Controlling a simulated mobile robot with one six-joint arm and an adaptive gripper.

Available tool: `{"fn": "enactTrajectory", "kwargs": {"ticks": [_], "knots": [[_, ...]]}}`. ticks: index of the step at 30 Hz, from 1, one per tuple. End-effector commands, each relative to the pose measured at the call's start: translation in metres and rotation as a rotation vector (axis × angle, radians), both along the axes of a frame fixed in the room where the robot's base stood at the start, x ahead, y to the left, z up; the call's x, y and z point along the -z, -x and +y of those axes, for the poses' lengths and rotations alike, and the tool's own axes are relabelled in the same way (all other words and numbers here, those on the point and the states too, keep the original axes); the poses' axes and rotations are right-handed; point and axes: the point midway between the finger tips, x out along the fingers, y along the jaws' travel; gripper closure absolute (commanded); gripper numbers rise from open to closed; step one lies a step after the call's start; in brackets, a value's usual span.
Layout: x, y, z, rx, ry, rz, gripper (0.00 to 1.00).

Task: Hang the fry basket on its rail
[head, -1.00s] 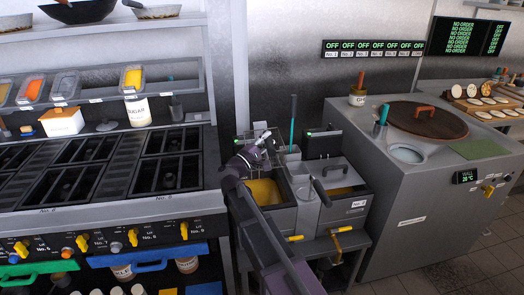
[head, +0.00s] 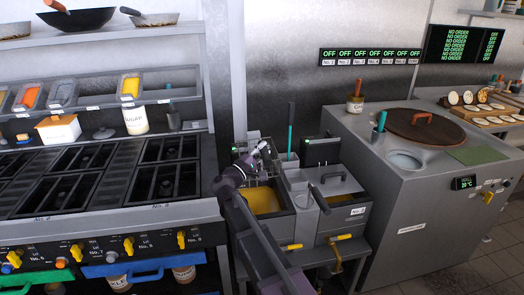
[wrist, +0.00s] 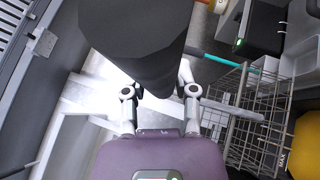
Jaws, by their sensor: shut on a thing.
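The fry basket is a wire mesh box; in the wrist view its mesh (wrist: 232,110) stands to the right of my gripper. In the head view the basket (head: 262,181) shows partly behind my arm, at the back of the left fryer tank with yellow oil (head: 262,201). My gripper (wrist: 160,92) is shut on a thick dark handle (wrist: 140,40), which fills the top middle of the wrist view; it also shows in the head view (head: 262,150). A grey bar (wrist: 230,108) runs from beside the right finger across the mesh. I cannot make out the rail clearly.
The right fryer tank (head: 345,213) stands close beside, with a lid and a dark handle. A teal-handled tool (head: 290,125) stands upright behind the tanks. The burner stove (head: 110,180) is on the left, the tandoor (head: 415,195) on the right.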

Motion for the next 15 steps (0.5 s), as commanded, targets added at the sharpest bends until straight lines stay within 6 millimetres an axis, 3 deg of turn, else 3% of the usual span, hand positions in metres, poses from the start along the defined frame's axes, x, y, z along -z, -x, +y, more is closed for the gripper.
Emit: {"fn": "enactTrajectory", "kwargs": {"ticks": [6, 15], "knots": [[-0.003, 0.0, 0.001, 0.015, -0.052, -0.003, 1.0], [0.014, 0.001, 0.0, 0.013, -0.048, -0.003, 1.0]]}}
